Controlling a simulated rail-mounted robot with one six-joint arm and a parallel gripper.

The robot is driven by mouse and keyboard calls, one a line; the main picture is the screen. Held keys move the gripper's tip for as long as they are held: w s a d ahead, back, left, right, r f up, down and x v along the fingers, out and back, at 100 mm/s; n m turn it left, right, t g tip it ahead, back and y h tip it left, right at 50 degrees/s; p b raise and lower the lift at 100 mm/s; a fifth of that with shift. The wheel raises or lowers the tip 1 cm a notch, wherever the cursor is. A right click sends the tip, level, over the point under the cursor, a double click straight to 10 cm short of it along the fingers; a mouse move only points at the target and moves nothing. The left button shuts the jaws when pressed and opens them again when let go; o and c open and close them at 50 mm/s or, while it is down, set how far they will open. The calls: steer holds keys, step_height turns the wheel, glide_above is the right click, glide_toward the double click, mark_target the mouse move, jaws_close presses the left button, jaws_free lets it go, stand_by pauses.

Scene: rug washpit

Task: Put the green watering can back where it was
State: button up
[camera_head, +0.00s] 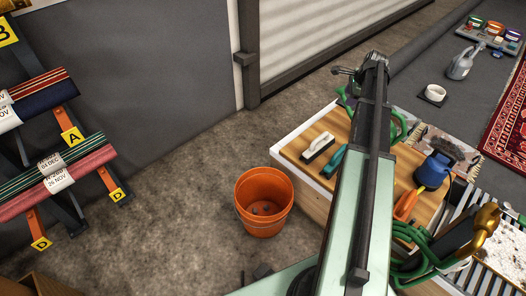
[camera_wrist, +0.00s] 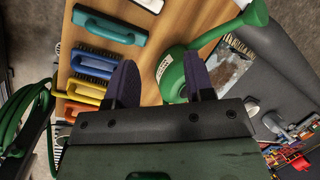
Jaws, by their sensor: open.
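The green watering can (camera_head: 400,128) stands on the wooden bench top and is mostly hidden behind my arm in the head view. In the wrist view the can (camera_wrist: 258,12) shows its spout pointing to the upper right and part of its rounded green body. My gripper (camera_wrist: 160,82) is open, with its two dark fingers apart. The right finger overlaps the can's body in the picture; whether it touches cannot be told. The left finger is beside the brushes. Nothing is seen held between the fingers.
A teal brush (camera_wrist: 108,27), a blue brush (camera_wrist: 92,64) and a yellow brush (camera_wrist: 84,88) lie close by on the bench. A green hose (camera_head: 428,262) is coiled at its near end. An orange bucket (camera_head: 263,207) stands on the floor.

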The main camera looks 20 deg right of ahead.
steer(key=s+a+n+g, duration=0.1)
steer(key=s+a+n, duration=0.2)
steer(key=a+n, duration=0.95)
steer(key=s+a+n+g, duration=0.2)
steer(key=s+a+n, duration=0.1)
steer(key=a, duration=1.9)
steer(key=s+a+n, duration=0.8)
steer(key=a, duration=0.3)
steer(key=shift+s+a+f+g+h, duration=0.3)
steer(key=shift+s+a+f+g, duration=0.05)
steer(key=shift+f+g, duration=0.1)
